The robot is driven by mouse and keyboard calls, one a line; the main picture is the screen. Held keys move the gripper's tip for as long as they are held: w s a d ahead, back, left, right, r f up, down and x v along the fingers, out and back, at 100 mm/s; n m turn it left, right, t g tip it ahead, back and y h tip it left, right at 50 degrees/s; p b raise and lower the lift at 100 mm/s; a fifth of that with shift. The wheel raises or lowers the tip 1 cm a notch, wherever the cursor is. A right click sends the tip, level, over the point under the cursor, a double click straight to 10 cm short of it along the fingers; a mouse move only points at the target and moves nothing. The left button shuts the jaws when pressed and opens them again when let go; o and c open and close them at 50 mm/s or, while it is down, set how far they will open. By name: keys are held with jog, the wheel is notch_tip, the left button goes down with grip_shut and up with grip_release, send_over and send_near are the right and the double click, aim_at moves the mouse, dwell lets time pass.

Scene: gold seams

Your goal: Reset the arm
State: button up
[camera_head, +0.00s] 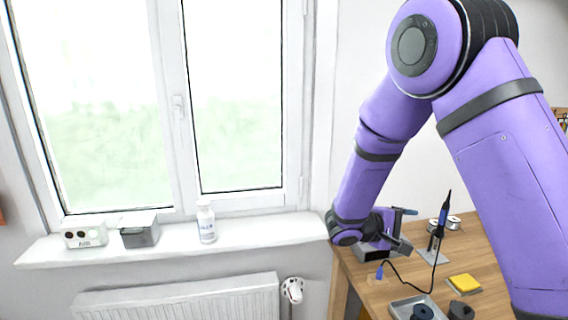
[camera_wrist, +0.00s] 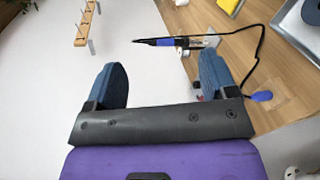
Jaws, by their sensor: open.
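My purple arm reaches down from the upper right in the head view. My gripper (camera_head: 404,229) is at its lower end, over the left part of the wooden table (camera_head: 480,262). In the wrist view, the two blue fingers of my gripper (camera_wrist: 161,72) stand wide apart with nothing between them. A soldering iron (camera_head: 441,220) with a blue handle stands upright on the table to the right of the gripper. It also shows beyond the fingers in the wrist view (camera_wrist: 165,42). Part of a grey box (camera_head: 372,254) shows behind and below the gripper.
A white bottle (camera_head: 206,222), a grey box (camera_head: 140,233) and a white box (camera_head: 84,234) stand on the windowsill (camera_head: 262,231). A yellow sponge (camera_head: 464,283) and a metal tray (camera_head: 398,307) are on the table. A radiator (camera_head: 180,300) is under the sill.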

jog(key=s+d+r+m+g+y, duration=0.3)
jog(key=s+d+r, duration=0.1)
jog(key=s+r, duration=0.3)
jog(key=s+a+r+m+t+y, duration=0.1)
jog(key=s+a+r+t+y, duration=0.1)
jog(key=s+r+y, duration=0.4)
jog(key=s+a+r+m+t+y, duration=0.2)
jog(key=s+r+y, duration=0.4)
jog(key=s, duration=1)
jog(key=shift+s+r+t, duration=0.2)
jog(key=shift+r+t, duration=0.25)
jog(key=shift+t, duration=0.05)
